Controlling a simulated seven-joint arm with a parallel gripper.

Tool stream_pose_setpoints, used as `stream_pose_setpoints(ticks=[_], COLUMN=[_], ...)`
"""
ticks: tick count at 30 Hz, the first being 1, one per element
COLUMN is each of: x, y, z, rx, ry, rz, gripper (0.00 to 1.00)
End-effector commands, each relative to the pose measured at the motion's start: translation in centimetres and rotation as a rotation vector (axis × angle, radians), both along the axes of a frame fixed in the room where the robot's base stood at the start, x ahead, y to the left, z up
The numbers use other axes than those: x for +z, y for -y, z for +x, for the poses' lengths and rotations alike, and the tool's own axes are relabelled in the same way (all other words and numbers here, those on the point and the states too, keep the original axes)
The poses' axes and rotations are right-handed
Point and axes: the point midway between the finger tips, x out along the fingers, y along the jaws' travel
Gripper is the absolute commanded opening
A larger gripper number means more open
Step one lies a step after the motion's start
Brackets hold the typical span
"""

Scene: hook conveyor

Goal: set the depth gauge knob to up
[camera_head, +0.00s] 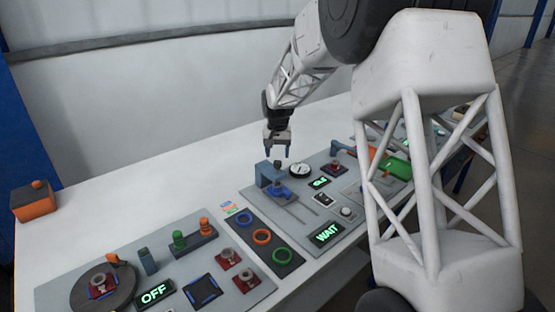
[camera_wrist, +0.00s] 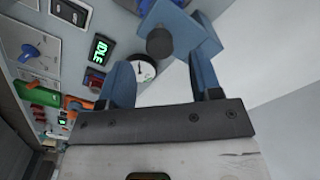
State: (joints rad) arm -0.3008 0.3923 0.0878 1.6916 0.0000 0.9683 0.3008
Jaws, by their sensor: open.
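A round white gauge dial (camera_head: 299,170) with a black rim sits on the grey panel, right of a blue bracket (camera_head: 265,172). A small dark knob (camera_head: 278,163) shows at the bracket's top. In the wrist view the dark round knob (camera_wrist: 160,42) stands on the blue bracket (camera_wrist: 182,25), and the dial (camera_wrist: 144,72) is partly behind my left finger. I cannot tell for certain that this knob is the depth gauge knob, nor its setting. My gripper (camera_head: 278,150) is open and empty above the bracket and knob, its fingers pointing down. It also shows in the wrist view (camera_wrist: 160,60).
Lit signs, including WAIT (camera_head: 326,233) and OFF (camera_head: 154,294), stand on the panels. A strip of coloured rings (camera_head: 262,237) lies between panels. An orange box (camera_head: 36,202) sits far left. My arm hides part of the right panel. The white table behind is clear.

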Motion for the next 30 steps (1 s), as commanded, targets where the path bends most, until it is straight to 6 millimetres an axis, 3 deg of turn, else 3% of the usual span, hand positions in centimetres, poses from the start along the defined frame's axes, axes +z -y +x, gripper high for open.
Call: stream_pose_setpoints(ticks=[9,24,30], x=[3.2,3.6,4.5], y=[0.0,0.1,1.0], z=[0.0,-0.1,-1.1], rx=[0.000,0.000,-0.001], ry=[0.000,0.000,0.005], rz=[0.000,0.000,0.001], gripper=[0.58,0.58,0.58])
